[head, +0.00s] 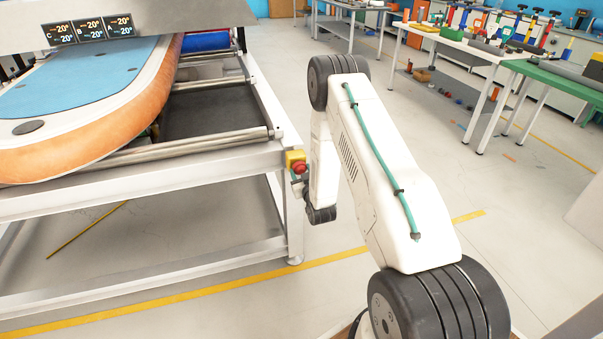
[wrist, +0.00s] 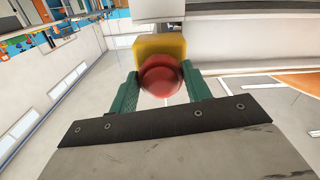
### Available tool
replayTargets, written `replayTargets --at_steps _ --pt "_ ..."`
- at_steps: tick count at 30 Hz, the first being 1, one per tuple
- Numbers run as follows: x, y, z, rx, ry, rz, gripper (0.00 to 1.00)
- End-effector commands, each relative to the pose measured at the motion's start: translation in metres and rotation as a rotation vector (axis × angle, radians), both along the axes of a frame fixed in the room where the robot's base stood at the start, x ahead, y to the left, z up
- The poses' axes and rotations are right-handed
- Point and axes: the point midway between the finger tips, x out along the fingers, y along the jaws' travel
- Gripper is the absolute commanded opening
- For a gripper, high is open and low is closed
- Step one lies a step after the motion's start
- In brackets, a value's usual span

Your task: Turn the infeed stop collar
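The stop is a round red knob (head: 300,167) on a yellow box (head: 295,156) at the near right corner of the white machine frame. In the wrist view the red knob (wrist: 161,77) faces me in front of the yellow box (wrist: 158,47). My gripper (wrist: 160,72) has its two green fingers on either side of the knob, their tips close to its rim. I cannot tell whether they press on it. In the head view my gripper (head: 296,180) is small and partly hidden at the knob. No separate collar can be made out.
The machine frame (head: 150,184) carries an orange-edged inflatable board (head: 90,125) and rollers. A display panel (head: 90,29) hangs above it. Workbenches with tools (head: 455,41) stand at the back right.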

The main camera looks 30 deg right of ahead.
Motion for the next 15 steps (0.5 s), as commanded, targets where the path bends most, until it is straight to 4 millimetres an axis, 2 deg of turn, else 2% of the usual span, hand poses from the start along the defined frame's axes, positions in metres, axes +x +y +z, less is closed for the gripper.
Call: replayTargets --at_steps 8,15 --pt "-0.0002 -0.0003 0.0000 0.015 -0.005 -0.001 0.25" --pt "-0.0001 0.0000 0.0000 0.117 -0.034 -0.001 0.25"
